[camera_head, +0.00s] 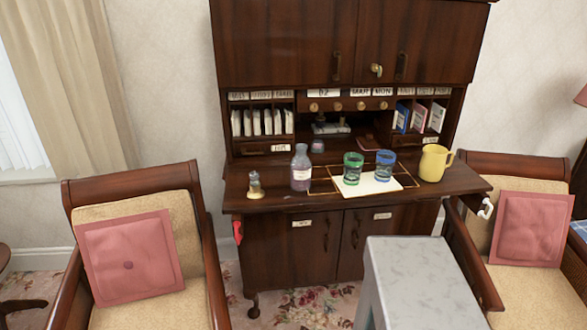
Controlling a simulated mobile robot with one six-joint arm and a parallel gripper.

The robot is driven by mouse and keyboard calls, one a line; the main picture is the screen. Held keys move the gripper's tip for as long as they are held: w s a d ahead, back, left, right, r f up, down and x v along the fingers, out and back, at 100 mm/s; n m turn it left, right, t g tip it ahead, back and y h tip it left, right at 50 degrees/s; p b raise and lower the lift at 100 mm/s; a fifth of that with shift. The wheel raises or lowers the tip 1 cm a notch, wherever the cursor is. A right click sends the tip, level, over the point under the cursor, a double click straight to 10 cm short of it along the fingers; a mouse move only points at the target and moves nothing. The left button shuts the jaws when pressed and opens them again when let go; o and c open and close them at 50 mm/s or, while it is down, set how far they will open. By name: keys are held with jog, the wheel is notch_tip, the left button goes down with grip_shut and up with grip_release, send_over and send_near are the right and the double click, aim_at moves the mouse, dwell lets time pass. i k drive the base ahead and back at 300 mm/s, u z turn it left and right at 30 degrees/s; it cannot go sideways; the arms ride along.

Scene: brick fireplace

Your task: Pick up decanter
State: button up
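A clear grey glass bottle (300,168) with a pale label stands upright on the left part of the desk top. It is the tallest glass vessel here and looks most like the decanter, though I cannot be sure. A smaller grey glass vessel (255,184) with a cream lower part stands upright to its left, near the desk's left end. My gripper is not in view, so I cannot see whether it is open or shut.
Right of the bottle, a green glass (352,169) and a blue glass (385,166) stand on a white sheet (372,188). A yellow jug (435,163) stands farther right. Cushioned armchairs (140,250) (515,172) flank the dark wooden desk (285,208); upper cupboards overhang its back.

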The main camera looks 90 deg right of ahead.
aim_at(301, 166)
jog(key=u, duration=0.05)
jog(key=k, duration=0.2)
jog(key=z, duration=3.15)
